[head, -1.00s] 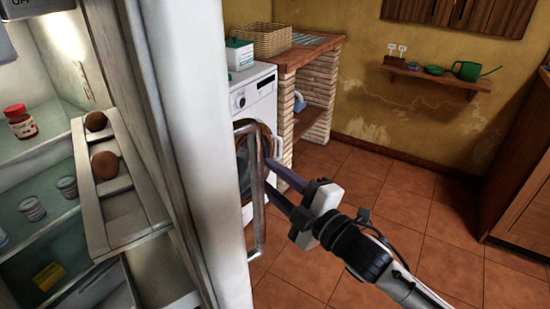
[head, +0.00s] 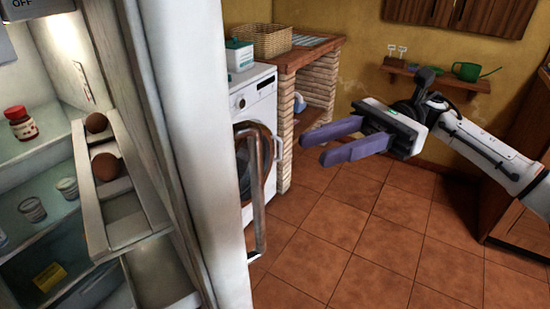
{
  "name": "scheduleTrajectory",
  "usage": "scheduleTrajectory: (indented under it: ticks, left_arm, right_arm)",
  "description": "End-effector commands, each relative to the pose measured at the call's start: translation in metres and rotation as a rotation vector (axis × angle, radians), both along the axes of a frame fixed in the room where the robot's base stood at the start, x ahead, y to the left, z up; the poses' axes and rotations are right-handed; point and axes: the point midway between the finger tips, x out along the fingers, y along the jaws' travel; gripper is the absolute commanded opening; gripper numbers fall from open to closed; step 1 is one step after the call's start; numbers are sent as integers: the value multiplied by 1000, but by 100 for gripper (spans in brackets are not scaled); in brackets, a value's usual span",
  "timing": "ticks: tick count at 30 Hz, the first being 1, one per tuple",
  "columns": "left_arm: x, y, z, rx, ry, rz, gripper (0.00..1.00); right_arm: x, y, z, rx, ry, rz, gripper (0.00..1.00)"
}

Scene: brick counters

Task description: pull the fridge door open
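The white fridge door (head: 203,150) stands open at the left, its inner side with an egg shelf (head: 128,205) facing me. Its metal loop handle (head: 258,195) is on the door's outer side, with nothing around it. The lit fridge interior (head: 40,150) shows at the far left. My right gripper (head: 317,147) is in the air to the right of the handle, apart from it. Its two purple fingers are spread a little and point left, with nothing between them. My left gripper is not in view.
A white washing machine (head: 262,100) stands behind the handle, beside a brick counter (head: 306,60) with a wicker basket (head: 265,40). A wall shelf (head: 435,77) holds a green watering can (head: 468,71). The tiled floor (head: 360,240) is clear. A wooden cabinet (head: 520,210) stands at the right edge.

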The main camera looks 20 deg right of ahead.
Motion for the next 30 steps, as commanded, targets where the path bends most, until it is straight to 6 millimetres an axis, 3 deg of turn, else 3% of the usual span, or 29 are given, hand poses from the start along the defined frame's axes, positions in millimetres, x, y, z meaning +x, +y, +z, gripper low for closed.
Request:
scheduleTrajectory:
  ticks: [9, 15, 26, 30]
  left_arm:
    - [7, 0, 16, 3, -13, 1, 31]
    - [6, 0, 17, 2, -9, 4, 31]
    - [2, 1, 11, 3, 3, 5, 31]
    - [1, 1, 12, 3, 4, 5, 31]
  right_arm:
    - [-10, 60, 3, 3, 1, 4, 33]
    - [-13, 83, 2, 4, 3, 2, 33]
    - [-13, 90, 0, 4, 3, 0, 33]
    - [-13, 90, 0, 4, 4, -2, 12]
